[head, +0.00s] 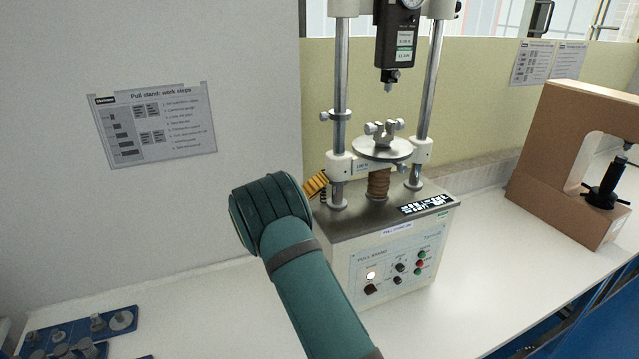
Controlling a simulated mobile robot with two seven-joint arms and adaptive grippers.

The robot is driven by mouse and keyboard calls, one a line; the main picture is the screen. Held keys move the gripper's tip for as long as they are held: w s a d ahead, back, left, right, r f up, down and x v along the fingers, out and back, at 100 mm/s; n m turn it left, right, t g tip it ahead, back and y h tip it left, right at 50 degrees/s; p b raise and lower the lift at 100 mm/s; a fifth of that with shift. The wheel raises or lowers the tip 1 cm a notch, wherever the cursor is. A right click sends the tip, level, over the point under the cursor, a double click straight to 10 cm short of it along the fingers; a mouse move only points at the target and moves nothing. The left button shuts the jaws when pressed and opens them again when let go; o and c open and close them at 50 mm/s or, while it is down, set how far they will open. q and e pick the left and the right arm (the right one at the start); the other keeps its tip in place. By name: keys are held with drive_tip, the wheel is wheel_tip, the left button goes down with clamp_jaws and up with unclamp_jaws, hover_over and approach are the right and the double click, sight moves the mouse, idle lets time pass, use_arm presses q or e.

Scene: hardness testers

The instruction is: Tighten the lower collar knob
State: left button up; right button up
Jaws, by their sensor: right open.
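A pull stand (385,250) with two steel columns stands on the white bench. A collar (337,116) sits around the left column, with a small grey knob (325,116) at its left side. I cannot tell how tight it is, or whether it is the lower collar. My right gripper (317,186) shows only as a yellow-and-black part beside the left column's foot, below and left of the collar and apart from it. My teal wrist hides most of it; it is open. My left gripper is not in view.
A round plate (382,148) with a clamp sits between the columns, under a black force gauge (396,35). A brown tester (570,160) stands at right. A blue tray (85,335) with metal parts lies at lower left. The bench between tray and stand is clear.

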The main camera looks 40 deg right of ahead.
drive_tip(key=shift+d, duration=0.2)
clamp_jaws()
